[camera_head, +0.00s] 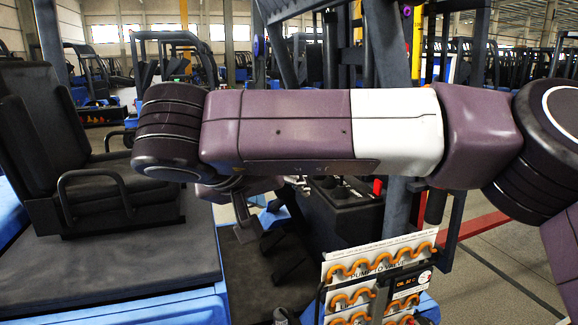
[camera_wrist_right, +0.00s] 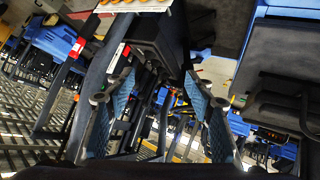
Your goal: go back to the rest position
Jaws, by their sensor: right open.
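My right arm comes in from the right in the head view and stretches across the middle of the picture. My right gripper (camera_head: 245,212) shows only partly there, below the arm's left end. In the right wrist view the right gripper (camera_wrist_right: 158,75) has its two blue-padded fingers wide apart, with nothing between them. My left gripper is in neither view.
A forklift with a black seat (camera_head: 50,140) and grey floor plate stands at left. A white panel (camera_head: 375,262) with orange hooks stands at front. Open floor (camera_head: 500,265) lies at right.

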